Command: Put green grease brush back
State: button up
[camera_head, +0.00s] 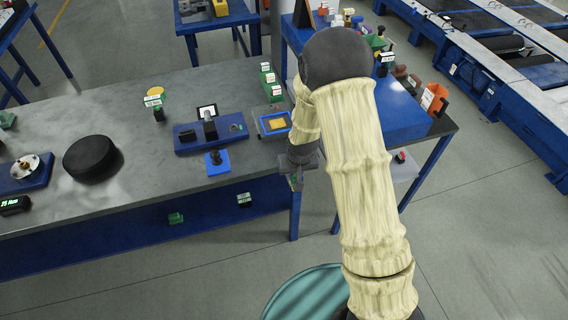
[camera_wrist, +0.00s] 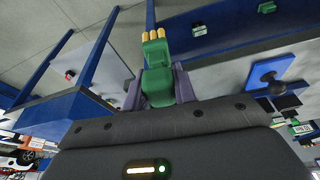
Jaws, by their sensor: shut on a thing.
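The green grease brush (camera_wrist: 157,80) is between the fingers of my gripper (camera_wrist: 158,92) in the wrist view. It has a green body and several yellow-tan tips that point away from the gripper. In the head view my gripper (camera_head: 297,180) hangs by the front right corner of the grey workbench (camera_head: 240,90), with a bit of green showing at its fingers. The gripper is shut on the brush, which looks clear of any surface. My arm hides part of the area behind it.
On the workbench stand a blue block with a black knob (camera_head: 217,162), a blue tray with a yellow pad (camera_head: 273,124), green labelled blocks (camera_head: 268,78) and a black disc (camera_head: 92,158). A blue table (camera_head: 402,112) with small items and an orange bin (camera_head: 434,98) stands right of my arm.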

jog(key=s+d+f+m, duration=0.2)
jog(key=s+d+f, duration=0.1)
jog(key=d+f, duration=0.4)
jog(key=d, duration=0.3)
jog(key=shift+s+d+f+h, duration=0.2)
jog(key=shift+s+f+h, duration=0.1)
jog(key=shift+s+f, duration=0.1)
